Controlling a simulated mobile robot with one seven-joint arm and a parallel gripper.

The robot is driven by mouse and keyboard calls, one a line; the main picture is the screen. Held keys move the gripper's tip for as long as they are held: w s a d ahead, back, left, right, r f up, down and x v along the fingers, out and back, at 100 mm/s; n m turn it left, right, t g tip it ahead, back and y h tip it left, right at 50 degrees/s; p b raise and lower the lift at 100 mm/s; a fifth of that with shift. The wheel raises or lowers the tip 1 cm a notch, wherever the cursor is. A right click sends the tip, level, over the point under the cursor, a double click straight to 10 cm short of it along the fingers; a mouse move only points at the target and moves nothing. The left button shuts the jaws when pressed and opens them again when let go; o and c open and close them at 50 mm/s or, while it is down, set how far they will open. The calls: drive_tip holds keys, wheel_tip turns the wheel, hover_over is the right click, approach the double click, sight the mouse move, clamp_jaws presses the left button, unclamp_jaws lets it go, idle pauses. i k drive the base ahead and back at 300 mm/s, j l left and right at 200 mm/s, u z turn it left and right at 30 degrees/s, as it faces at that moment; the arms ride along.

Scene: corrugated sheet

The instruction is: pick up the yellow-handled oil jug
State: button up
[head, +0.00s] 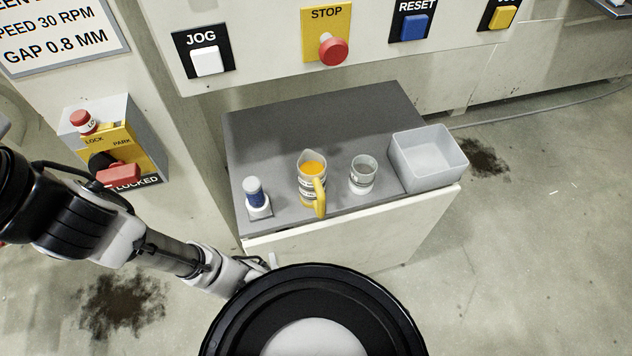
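The oil jug (307,184) stands upright on the grey top of a low cabinet, near its front edge. It is a pale jug with dark markings, orange contents showing at its mouth, and a yellow handle turned toward the front. My arm reaches in from the left. My gripper (268,263) is low in front of the cabinet, below and left of the jug and apart from it. It is small and partly hidden behind my round black body part, so its fingers cannot be made out.
A white bottle with a blue band (254,195) stands left of the jug. A grey cup (362,178) and an open grey bin (428,160) stand to its right. The cabinet top (290,120) is clear behind them. A button panel (270,50) rises behind; a lock box (118,140) is at left.

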sight(312, 172)
drive_tip(key=k+j, duration=0.15)
drive_tip(key=j, duration=0.25)
drive_tip(key=k+j+z, duration=0.1)
drive_tip(key=j, duration=0.3)
drive_tip(key=k+j, duration=0.25)
drive_tip(key=j, duration=0.15)
drive_tip(key=i+z, duration=0.05)
